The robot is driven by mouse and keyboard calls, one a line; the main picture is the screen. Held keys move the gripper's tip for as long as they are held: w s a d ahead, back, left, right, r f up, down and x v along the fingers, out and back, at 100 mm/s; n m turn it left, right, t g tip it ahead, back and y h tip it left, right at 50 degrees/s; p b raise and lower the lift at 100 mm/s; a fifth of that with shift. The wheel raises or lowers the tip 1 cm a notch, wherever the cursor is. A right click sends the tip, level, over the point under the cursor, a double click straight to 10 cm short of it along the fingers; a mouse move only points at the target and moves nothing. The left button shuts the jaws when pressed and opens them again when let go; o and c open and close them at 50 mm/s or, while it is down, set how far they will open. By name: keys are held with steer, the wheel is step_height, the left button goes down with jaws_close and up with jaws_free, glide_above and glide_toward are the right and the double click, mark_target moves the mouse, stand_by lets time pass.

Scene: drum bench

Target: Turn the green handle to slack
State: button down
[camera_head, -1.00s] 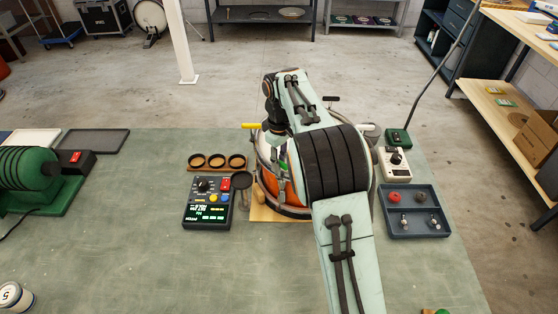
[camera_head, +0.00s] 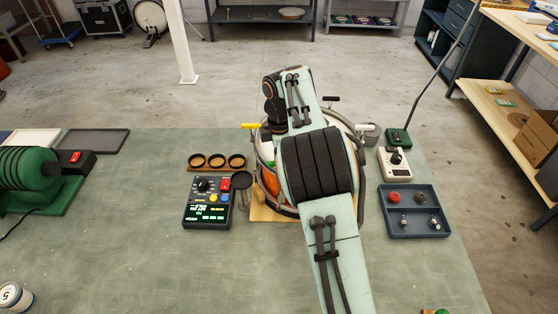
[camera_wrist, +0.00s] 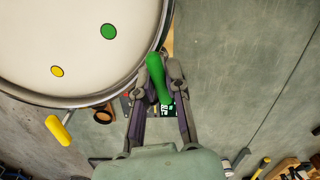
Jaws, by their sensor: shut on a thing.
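In the wrist view the green handle (camera_wrist: 158,78) stands beside the rim of the drum (camera_wrist: 98,99). My gripper (camera_wrist: 164,70) is shut on the green handle, with one finger on each side of it. The drum's pale head carries a green dot (camera_wrist: 109,31) and a yellow dot (camera_wrist: 57,71). In the head view the drum (camera_head: 265,150) sits on the bench, and my arm covers much of it. My gripper is hidden there behind my arm.
A yellow handle (camera_wrist: 58,130) sticks out from the drum rim. A black meter with a lit display (camera_head: 207,203) stands left of the drum. A tray of small parts (camera_head: 414,225) and a white device (camera_head: 395,163) stand right. The front of the bench is mostly clear.

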steer(key=n, duration=0.7)
steer(key=shift+f, duration=0.1)
steer(key=n, duration=0.6)
steer(key=shift+n, duration=0.3)
stand_by(0.3)
steer(key=c, duration=1.1)
jaws_free()
steer(key=shift+r, duration=0.2)
step_height(320, 180, up, 12)
steer(key=shift+f, duration=0.15)
